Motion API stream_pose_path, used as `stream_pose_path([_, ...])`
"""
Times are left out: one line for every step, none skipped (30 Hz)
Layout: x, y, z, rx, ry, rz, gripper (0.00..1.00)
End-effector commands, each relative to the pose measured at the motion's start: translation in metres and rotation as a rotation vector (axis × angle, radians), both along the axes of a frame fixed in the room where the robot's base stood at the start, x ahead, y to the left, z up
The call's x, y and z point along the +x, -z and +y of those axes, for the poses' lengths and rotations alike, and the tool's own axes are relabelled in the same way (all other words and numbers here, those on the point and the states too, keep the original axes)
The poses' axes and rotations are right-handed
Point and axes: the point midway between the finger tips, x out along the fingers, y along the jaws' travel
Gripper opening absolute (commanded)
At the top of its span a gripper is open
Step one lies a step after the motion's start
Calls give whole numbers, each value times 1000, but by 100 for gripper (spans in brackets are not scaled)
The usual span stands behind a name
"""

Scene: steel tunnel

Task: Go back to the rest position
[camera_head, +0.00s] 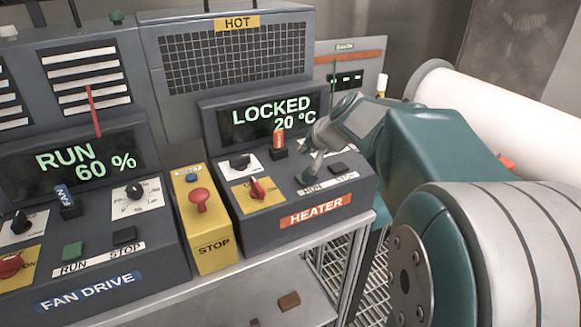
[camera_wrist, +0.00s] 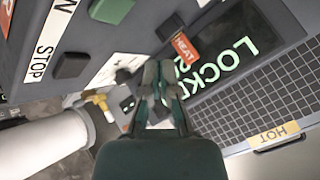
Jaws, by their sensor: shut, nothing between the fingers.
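The black button (camera_head: 338,168) is to the right. The heater display (camera_head: 268,117) reads LOCKED 20 °C.
A yellow stop box (camera_head: 214,250) with a red button separates the heater from the fan drive box (camera_head: 120,285), whose display reads RUN 60 %. A white roll (camera_head: 470,105) lies at the right.

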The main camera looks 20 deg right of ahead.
Motion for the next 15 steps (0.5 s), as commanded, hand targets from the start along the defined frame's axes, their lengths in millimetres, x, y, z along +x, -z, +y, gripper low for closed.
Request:
stream_pose_path([0, 0, 0, 0, 0, 0, 0])
stream_pose_path([0, 0, 0, 0, 0, 0, 0])
stream_pose_path([0, 0, 0, 0, 0, 0, 0])
stream_pose_path([0, 0, 0, 0, 0, 0, 0])
stream_pose_path([-1, 0, 1, -1, -2, 1, 0])
stream_pose_path([-3, -1, 4, -5, -10, 3, 0])
stream_pose_path([-6, -1, 9, -12, -19, 6, 0])
stream_pose_path([-10, -3, 15, -19, -33, 10, 0])
stream_pose_path([-18, -3, 26, -33, -57, 22, 0])
stream_pose_path([-26, -4, 35, -44, -79, 30, 0])
stream_pose_path([-35, -5, 46, -60, -103, 41, 0])
stream_pose_path([-49, -4, 60, -84, -140, 58, 0])
stream_pose_path([-60, -3, 70, -102, -165, 71, 0])
stream_pose_path([-71, -3, 79, -122, -191, 84, 0])
stream_pose_path([-87, -1, 91, -149, -225, 100, 0])
